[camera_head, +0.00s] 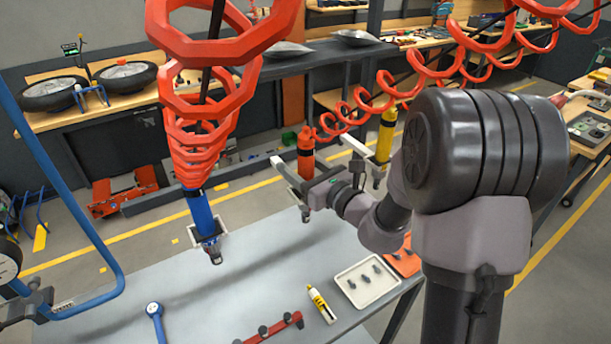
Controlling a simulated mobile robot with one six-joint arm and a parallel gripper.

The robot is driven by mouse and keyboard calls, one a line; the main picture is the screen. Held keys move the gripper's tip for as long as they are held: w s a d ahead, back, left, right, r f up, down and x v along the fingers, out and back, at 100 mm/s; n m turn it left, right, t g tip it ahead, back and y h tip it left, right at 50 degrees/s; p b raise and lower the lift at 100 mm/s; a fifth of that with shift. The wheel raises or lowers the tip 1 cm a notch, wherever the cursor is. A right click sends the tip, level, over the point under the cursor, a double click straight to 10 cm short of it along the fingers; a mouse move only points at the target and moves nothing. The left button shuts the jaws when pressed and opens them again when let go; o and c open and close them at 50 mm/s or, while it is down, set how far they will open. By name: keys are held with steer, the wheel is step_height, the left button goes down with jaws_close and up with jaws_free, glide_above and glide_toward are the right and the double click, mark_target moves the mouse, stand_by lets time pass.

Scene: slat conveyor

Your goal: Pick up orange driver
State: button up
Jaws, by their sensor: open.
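The orange driver (305,152) hangs upright from a red coiled hose above the far part of the grey table, in the middle of the camera_head view. My gripper (311,149) reaches in from the right. Its two pale fingers are wide apart, one on the left of the driver and one on the right. The driver appears to stand between them, with gaps visible on both sides. Depth between fingers and driver is hard to judge. The gripper's body hides part of the driver's lower end.
A blue driver (202,215) hangs to the left and a yellow driver (386,132) close on the right, both on coils. A blue bent tube (75,210) rises at left.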

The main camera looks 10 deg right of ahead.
steer(key=shift+w+a, duration=0.2)
steer(key=shift+w, duration=0.05)
steer(key=shift+s+d+r, duration=0.1)
jaws_close()
